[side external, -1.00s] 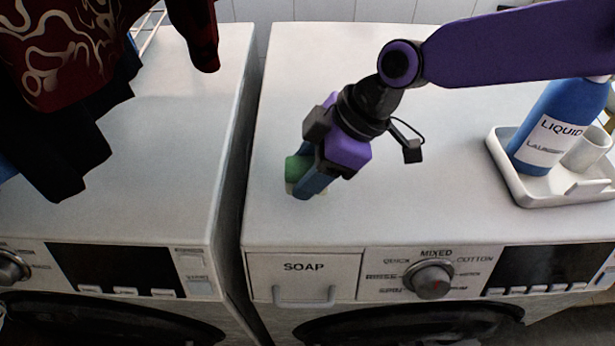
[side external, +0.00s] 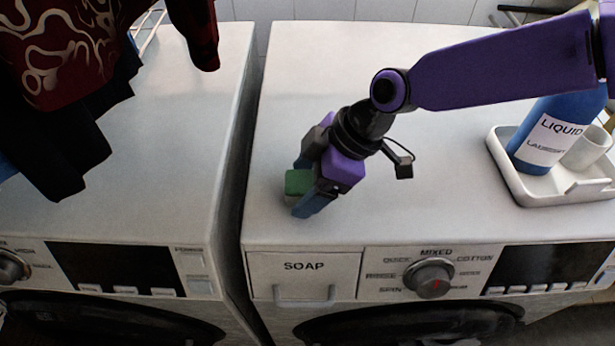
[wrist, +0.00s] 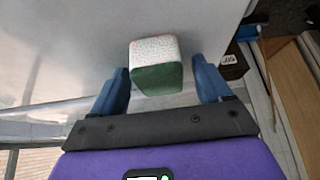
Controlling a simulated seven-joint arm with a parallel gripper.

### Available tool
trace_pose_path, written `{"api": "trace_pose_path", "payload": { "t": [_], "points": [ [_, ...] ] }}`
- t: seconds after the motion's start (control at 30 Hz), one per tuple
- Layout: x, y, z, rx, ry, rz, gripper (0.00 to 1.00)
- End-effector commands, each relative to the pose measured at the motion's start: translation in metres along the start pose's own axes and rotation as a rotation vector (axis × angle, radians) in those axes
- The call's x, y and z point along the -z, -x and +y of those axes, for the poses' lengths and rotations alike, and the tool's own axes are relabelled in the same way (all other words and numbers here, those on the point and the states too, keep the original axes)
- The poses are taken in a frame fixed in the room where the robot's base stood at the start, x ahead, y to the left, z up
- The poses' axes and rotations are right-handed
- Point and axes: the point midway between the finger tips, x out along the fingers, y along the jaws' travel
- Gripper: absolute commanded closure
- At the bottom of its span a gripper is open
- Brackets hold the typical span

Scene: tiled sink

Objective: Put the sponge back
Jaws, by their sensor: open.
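The sponge (side external: 299,183), green on one face and pale on the rest, is at the left front part of the right washing machine's white top (side external: 400,215). It appears to stand on that top. My gripper (side external: 306,184) is low over the same spot, tilted, with its blue fingers apart on either side of the sponge. In the wrist view the speckled white and green sponge (wrist: 156,66) lies between the two open fingers (wrist: 163,80), with a visible gap on each side. The sponge's lower part is partly hidden by a finger in the side view.
A white tray (side external: 535,193) with a blue liquid bottle (side external: 555,120) and a pale cup (side external: 588,147) stands at the right. A narrow gap separates this machine from the left one (side external: 170,130), where dark clothes (side external: 70,120) hang. The middle of the top is clear.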

Motion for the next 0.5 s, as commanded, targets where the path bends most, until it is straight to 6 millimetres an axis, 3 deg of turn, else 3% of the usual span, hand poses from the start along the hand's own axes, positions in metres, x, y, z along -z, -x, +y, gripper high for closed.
{"api": "trace_pose_path", "payload": {
  "t": [0.27,0.5],
  "points": [
    [0.003,0.019,0.001,-0.002,0.002,0.003,0.22],
    [0.002,0.066,0.0,-0.003,0.001,0.004,0.22]
  ]
}}
